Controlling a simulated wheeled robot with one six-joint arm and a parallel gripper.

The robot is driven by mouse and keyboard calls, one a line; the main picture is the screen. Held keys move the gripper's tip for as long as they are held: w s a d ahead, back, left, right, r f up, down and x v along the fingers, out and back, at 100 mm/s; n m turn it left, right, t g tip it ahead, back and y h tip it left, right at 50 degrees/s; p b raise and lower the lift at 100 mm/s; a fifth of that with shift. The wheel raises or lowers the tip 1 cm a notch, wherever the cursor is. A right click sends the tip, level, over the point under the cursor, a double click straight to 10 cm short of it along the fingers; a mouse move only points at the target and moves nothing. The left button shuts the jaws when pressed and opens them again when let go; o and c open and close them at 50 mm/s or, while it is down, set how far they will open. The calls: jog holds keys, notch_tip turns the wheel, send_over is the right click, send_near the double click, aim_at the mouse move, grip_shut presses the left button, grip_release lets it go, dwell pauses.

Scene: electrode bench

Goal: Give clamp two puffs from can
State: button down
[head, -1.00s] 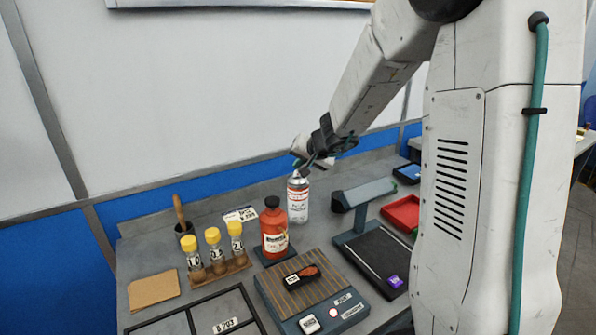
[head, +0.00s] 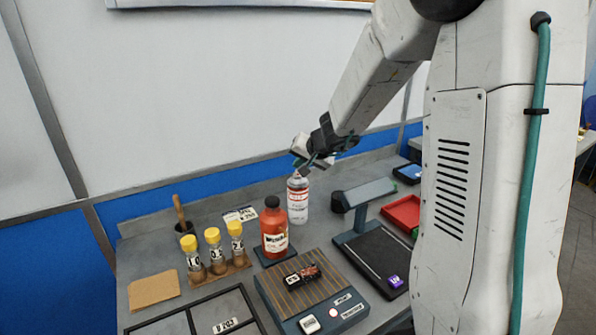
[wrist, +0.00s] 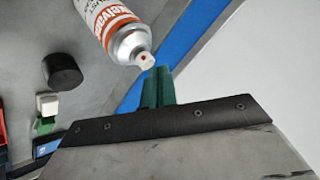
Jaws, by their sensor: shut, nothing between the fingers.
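A white and silver spray can (head: 298,203) with a red-lettered label stands upright on the bench, behind a red bottle. In the wrist view the can (wrist: 113,27) shows its pale nozzle close to my fingertips. My gripper (head: 304,166) is just above the can's top; its green fingers (wrist: 158,88) are together and empty. I cannot tell whether they touch the nozzle. A small black piece with a red patterned end (head: 302,277) lies on the striped plate of a grey box (head: 275,307). It may be the clamp, but I cannot tell.
A red bottle (head: 274,232) with a dark cap stands in front of the can. A grey stand (head: 364,193) with a dark plate and a red tray (head: 402,212) are to the right. Yellow-capped vials (head: 213,250) and a brown pad (head: 153,290) are at left.

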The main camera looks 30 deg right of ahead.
jog(key=shift+r, duration=3)
jog(key=shift+f, duration=3)
dwell(0.4)
